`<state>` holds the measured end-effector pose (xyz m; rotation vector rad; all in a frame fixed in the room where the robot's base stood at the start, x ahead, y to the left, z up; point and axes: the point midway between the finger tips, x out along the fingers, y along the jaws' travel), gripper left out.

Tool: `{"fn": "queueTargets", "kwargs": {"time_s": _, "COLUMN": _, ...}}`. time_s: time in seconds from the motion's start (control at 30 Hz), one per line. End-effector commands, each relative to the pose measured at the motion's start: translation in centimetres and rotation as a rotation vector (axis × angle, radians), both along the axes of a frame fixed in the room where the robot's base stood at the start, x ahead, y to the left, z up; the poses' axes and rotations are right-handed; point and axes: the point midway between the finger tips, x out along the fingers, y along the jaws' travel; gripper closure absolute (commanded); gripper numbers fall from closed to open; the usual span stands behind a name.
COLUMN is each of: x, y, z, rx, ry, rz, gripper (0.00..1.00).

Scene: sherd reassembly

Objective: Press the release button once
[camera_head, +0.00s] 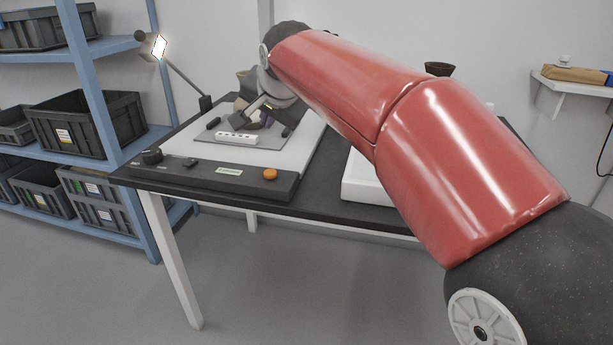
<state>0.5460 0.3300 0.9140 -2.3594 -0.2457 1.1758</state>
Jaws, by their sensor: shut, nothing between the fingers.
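An orange round button (270,174), the only bright one, sits on the right part of the dark control strip (210,178) along the table's front edge. A small white label (229,170) is on the strip left of it. My gripper (238,121) is shut and empty. It points down and left over the grey mat (267,139), behind the strip and apart from the button. The button is in plain view. My gripper partly hides purple-brown pieces behind it.
A black knob (152,156) is at the strip's left end. A white slotted block (236,138) lies on the mat. A white tray (362,180) stands right, partly behind my arm. A lit lamp (158,46) leans at the back left. Shelves with bins (80,125) stand left.

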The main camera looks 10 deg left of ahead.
Motion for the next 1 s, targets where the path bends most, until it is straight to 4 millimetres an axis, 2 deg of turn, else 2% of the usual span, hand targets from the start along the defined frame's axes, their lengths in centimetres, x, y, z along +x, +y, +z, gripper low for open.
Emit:
{"fn": "queueTargets", "kwargs": {"time_s": 0.1, "x": 0.1, "y": 0.8, "z": 0.1, "rx": 0.01, "ry": -0.001, "rz": 0.0, "gripper": 1.0}}
{"fn": "queueTargets", "kwargs": {"time_s": 0.57, "x": 0.1, "y": 0.7, "z": -0.5, "rx": 0.009, "ry": 0.0, "rz": -0.001, "gripper": 1.0}}
{"fn": "queueTargets", "kwargs": {"time_s": 0.77, "x": 0.1, "y": 0.7, "z": -2.5, "rx": 0.008, "ry": 0.0, "rz": -0.001, "gripper": 1.0}}
{"fn": "queueTargets", "kwargs": {"time_s": 1.0, "x": 0.1, "y": 0.7, "z": -6.0, "rx": 0.008, "ry": 0.001, "rz": 0.0, "gripper": 1.0}}
